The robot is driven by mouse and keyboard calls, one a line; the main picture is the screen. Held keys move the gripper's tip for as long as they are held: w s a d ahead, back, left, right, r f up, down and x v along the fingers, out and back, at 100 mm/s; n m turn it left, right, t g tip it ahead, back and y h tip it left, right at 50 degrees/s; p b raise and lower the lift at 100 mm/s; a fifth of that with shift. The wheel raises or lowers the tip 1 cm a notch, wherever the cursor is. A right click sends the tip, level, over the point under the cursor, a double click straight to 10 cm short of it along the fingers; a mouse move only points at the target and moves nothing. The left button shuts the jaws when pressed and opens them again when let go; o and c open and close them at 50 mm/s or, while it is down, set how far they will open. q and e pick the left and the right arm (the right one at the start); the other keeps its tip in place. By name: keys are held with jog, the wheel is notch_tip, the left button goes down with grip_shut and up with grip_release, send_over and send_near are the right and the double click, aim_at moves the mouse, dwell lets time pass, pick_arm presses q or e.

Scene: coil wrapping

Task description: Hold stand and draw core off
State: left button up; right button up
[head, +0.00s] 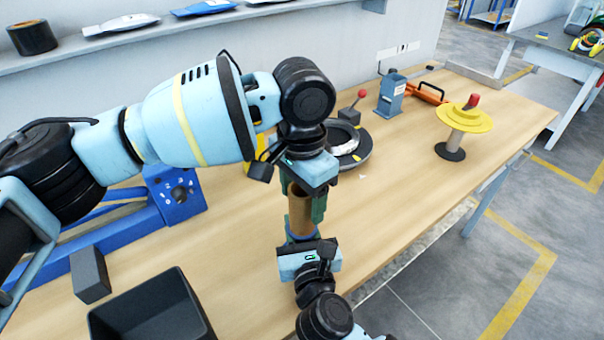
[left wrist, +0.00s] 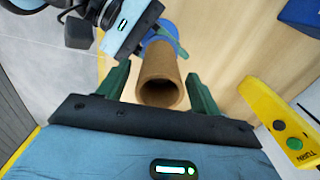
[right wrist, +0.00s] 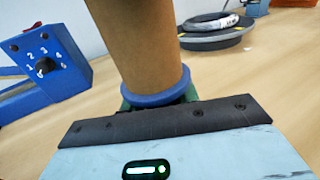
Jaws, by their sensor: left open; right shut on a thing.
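The core, a brown cardboard tube (head: 300,212), stands upright above the table. In the left wrist view I look down into its open end (left wrist: 160,92). The stand shows as a blue ring (right wrist: 158,92) around the tube's lower end; the rest of the stand is mostly hidden. My left gripper (head: 304,202) is open above, its green fingers (left wrist: 155,82) on either side of the tube's upper part; contact is not clear. My right gripper (head: 306,241) is low at the stand, shut on it just under the ring, its fingertips mostly hidden.
A blue frame with a numbered dial (head: 180,194) stands left, a dark open bin (head: 150,318) and grey block (head: 90,274) in front. A black disc with a coil (head: 364,152), a blue-grey post (head: 391,94) and a yellow-topped spool (head: 463,118) stand right.

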pick_arm(q)
jog(key=shift+f, duration=1)
jog(key=shift+c, duration=0.5)
jog(key=c, duration=1.1)
jog(key=shift+r, duration=4.55)
pick_arm(e)
jog(key=o, duration=1.2)
